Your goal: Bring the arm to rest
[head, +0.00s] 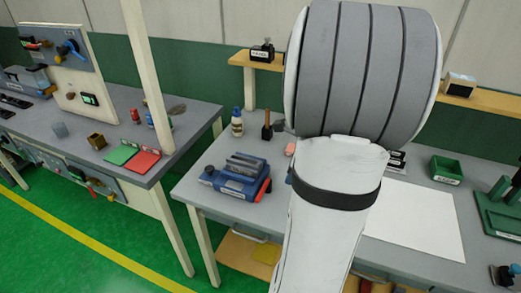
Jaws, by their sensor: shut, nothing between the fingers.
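My own arm fills the middle of the head view, with a white link, a dark band and a large grey ribbed joint at the top. My gripper is not visible in this view. The arm stands in front of a grey workbench (215,205) and hides part of its top. No trim clip can be made out.
The bench holds a blue vise-like tool (238,178), a bottle (237,122), a white sheet (412,218) and a green bin (446,170). A second bench at left carries green (121,153) and red (144,161) pads. Green floor (60,225) is open at lower left.

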